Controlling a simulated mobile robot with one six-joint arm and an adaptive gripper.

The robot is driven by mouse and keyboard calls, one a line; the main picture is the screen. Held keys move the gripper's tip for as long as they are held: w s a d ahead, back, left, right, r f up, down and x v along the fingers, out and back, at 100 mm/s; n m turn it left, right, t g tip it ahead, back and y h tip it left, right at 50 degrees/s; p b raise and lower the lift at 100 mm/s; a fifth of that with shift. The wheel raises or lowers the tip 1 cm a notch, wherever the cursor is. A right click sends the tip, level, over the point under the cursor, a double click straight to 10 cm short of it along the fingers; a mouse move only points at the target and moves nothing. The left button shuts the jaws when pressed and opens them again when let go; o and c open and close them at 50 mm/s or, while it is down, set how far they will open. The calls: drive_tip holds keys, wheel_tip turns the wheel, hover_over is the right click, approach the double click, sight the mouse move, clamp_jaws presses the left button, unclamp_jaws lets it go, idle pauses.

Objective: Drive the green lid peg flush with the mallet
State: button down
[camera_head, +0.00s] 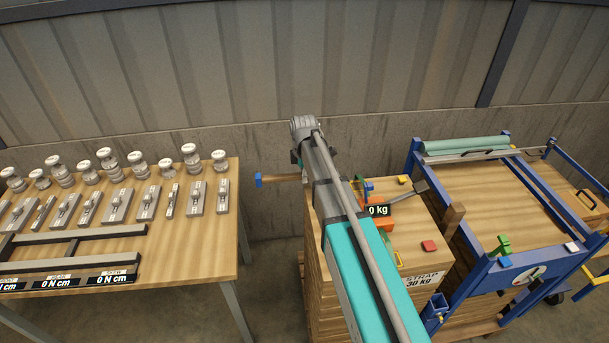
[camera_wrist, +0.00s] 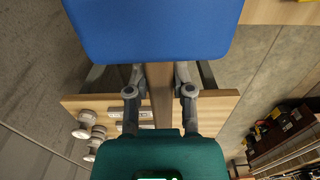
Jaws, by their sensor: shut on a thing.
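The mallet's blue head (camera_head: 258,180) shows at the left of my arm in the head view, over the gap between the table and the crate. Its wooden handle (camera_head: 285,178) runs right to behind my arm. In the wrist view the blue head (camera_wrist: 155,28) fills the top, and my gripper (camera_wrist: 160,88) is shut on the wooden handle (camera_wrist: 160,112), one finger on each side. My arm hides the gripper in the head view. A small green piece (camera_head: 388,240) shows on the crate top beside my arm; I cannot tell whether it is the lid peg or how far it stands up.
The wooden crate (camera_head: 410,210) carries a red block (camera_head: 429,246), yellow pieces, an orange device with a "0 kg" display (camera_head: 378,210) and a grey lever. A blue-framed rack (camera_head: 480,275) stands right. A table (camera_head: 180,235) with insulators and grey blocks stands left.

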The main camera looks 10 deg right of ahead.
drive_tip(key=shift+f+b, duration=0.7)
drive_tip(key=shift+f, duration=0.25)
drive_tip(key=c, duration=1.2)
unclamp_jaws()
clamp_jaws()
